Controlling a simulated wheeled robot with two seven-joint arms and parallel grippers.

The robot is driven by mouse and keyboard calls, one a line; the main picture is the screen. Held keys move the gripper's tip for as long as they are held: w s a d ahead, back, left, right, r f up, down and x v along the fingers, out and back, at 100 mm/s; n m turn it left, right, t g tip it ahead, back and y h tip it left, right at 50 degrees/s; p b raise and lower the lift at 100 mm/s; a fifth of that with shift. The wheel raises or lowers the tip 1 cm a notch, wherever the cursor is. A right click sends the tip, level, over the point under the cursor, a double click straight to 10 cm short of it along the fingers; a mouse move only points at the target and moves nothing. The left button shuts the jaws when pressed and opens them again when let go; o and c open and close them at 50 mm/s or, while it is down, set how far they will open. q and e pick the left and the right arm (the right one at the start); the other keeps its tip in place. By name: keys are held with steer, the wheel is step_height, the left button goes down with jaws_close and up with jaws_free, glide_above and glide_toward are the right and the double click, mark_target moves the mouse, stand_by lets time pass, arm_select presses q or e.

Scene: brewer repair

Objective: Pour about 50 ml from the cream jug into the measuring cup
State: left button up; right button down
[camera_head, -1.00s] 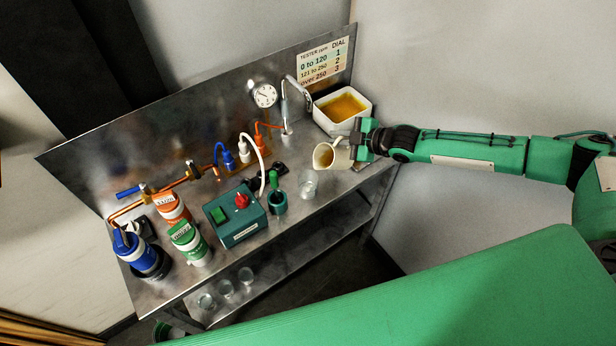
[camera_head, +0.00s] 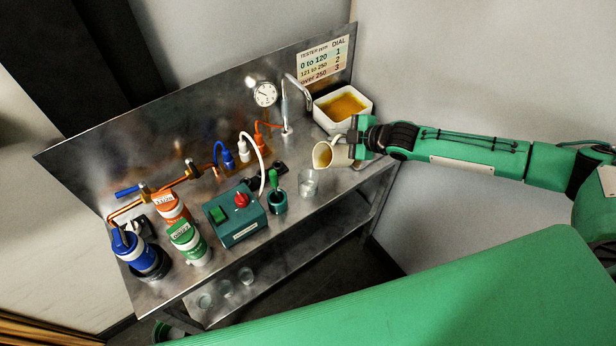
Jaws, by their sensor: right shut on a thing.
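The cream jug (camera_head: 325,155) is held in my right gripper (camera_head: 352,140), which is shut on it from the right. The jug is tilted with its mouth toward the left and the camera, and a brownish-yellow liquid shows inside. The clear measuring cup (camera_head: 308,184) stands upright on the steel bench, just below and left of the jug's lip. A stream between them cannot be made out, and the level in the cup is too small to tell. My left gripper is not in view.
A white tub of amber liquid (camera_head: 343,106) stands behind the gripper. A tap (camera_head: 287,112) rises behind the cup. A teal pot with a green-handled tool (camera_head: 277,198) and a teal box (camera_head: 235,216) stand left of the cup. Several glasses (camera_head: 227,288) sit on the lower shelf.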

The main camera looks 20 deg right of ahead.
steer(key=shift+s+a+r+n+h+b, duration=0.2)
steer(key=shift+a+r+n+h+b, duration=0.45)
steer(key=shift+b, duration=0.3)
stand_by(2.5)
steer(key=d+m+y+p, duration=0.1)
steer(key=f+p, duration=0.1)
steer(key=shift+w+d+f+m+y+p, duration=0.2)
steer(key=shift+w+d+m+y+p, duration=0.1)
steer(key=shift+w+d+m+y, duration=0.05)
steer(key=shift+f, duration=0.35)
steer(key=shift+d, duration=0.1)
steer(key=shift+d+f+m+y, duration=0.15)
steer(key=shift+f+m+y, duration=0.15)
steer(key=shift+m+y, duration=0.1)
steer(key=shift+w+d+f+m+y+b, duration=0.25)
steer(key=shift+d+f+m+y+b, duration=0.35)
steer(key=shift+f, duration=0.2)
steer(key=shift+f, duration=0.1)
stand_by(0.4)
